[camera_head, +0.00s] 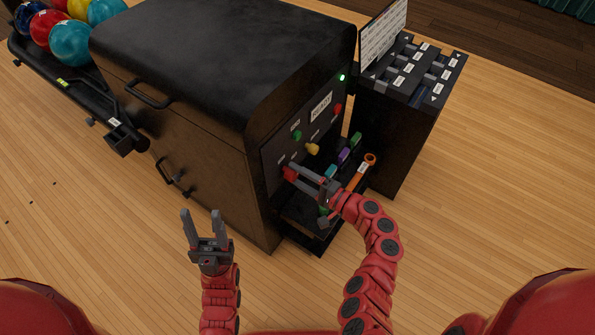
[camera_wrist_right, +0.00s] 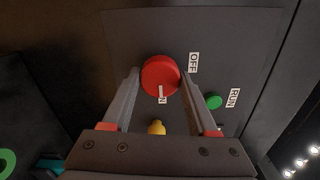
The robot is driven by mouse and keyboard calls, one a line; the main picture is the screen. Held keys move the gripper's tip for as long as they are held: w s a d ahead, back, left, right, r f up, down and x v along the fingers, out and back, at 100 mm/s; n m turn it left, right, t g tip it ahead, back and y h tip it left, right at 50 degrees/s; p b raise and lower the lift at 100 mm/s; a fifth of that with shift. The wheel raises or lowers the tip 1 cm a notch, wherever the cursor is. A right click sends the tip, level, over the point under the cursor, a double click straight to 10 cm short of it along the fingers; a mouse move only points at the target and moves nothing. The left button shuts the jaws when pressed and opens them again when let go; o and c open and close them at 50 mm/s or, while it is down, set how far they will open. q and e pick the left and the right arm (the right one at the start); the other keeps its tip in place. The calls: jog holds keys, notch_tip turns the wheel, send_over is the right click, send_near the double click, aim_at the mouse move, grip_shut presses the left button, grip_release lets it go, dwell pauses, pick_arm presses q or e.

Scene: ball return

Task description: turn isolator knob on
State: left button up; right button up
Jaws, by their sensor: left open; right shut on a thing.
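The red isolator knob (camera_wrist_right: 160,74) sits on the dark control panel (camera_wrist_right: 225,40) of the black machine and also shows in the head view (camera_head: 289,173). My right gripper (camera_head: 297,176) is at the panel, with one finger on each side of the knob, shut on it. In the right wrist view, an OFF label (camera_wrist_right: 193,63) is beside the knob on the right. A white mark shows at the knob's lower edge, near a partly hidden label. My left gripper (camera_head: 202,216) is open and empty, in front of the machine and away from the panel.
A green button (camera_wrist_right: 213,102) with a RUN label and a yellow button (camera_wrist_right: 157,127) are close to the knob. A tray of coloured items (camera_head: 343,155) lies right of the panel, beside a black cabinet (camera_head: 395,130). A ball rack (camera_head: 65,85) stands at the left.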

jog(key=shift+f+m, duration=0.1)
jog(key=shift+m, duration=0.2)
jog(key=o, duration=1.4)
jog(key=shift+c, duration=0.2)
jog(key=shift+d, duration=0.15)
jog(key=p+v, duration=0.2)
jog(key=v, duration=1.5)
jog(key=shift+s+p, duration=0.15)
jog(key=shift+p, duration=0.25)
